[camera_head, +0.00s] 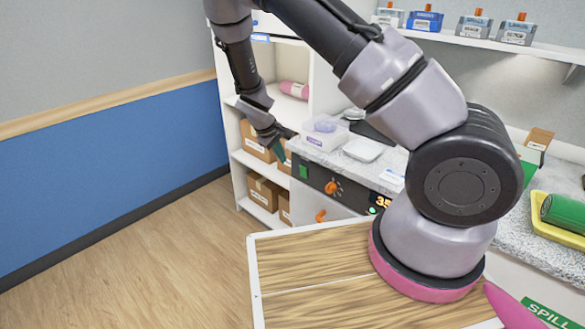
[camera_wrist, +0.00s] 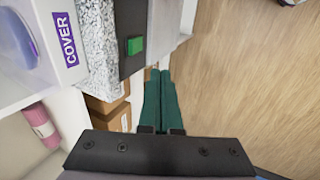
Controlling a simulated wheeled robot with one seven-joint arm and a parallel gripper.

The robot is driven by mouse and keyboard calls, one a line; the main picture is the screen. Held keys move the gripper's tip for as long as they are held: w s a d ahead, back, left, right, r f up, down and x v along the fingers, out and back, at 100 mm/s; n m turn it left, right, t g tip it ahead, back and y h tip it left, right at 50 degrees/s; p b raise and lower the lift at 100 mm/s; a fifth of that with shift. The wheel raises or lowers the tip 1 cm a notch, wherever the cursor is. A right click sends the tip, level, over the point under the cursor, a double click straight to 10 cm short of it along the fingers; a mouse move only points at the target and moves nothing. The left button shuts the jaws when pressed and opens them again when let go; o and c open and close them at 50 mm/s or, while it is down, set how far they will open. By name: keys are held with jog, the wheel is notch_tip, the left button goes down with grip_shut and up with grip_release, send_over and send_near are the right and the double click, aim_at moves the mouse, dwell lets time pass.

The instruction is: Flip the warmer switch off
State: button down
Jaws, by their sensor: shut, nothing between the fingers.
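The warmer's dark front panel (camera_head: 345,190) runs along the edge of a speckled counter. A green switch (camera_head: 303,172) sits at its left end. In the wrist view the green switch (camera_wrist: 135,46) stands out on the panel, ahead and a little left of my fingertips; its rocker position is too small to tell. My gripper (camera_head: 281,150) is left of the panel, close to the switch. Its green fingers (camera_wrist: 160,72) are shut together and empty. A gap shows between the fingertips and the switch in the wrist view.
An orange knob (camera_head: 333,188) and a lit display (camera_head: 380,203) are on the panel. A box marked COVER (camera_wrist: 65,40) sits on the counter. Shelves hold cardboard boxes (camera_head: 262,192) and a pink roll (camera_head: 294,89). Wood floor (camera_head: 150,250) is clear at left.

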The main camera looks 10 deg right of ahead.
aim_at(303, 172)
dwell(0.3)
jog(key=shift+f, duration=0.15)
jog(key=shift+w+d+f, duration=0.8)
jog(key=shift+d+f, duration=0.3)
jog(key=shift+f, duration=0.3)
jog(key=shift+w+d+f, duration=0.8)
jog(key=shift+d+f, duration=0.25)
jog(key=shift+f, duration=0.35)
jog(key=shift+w+d+f, duration=0.8)
jog(key=shift+d+f, duration=0.3)
jog(key=shift+f, duration=0.3)
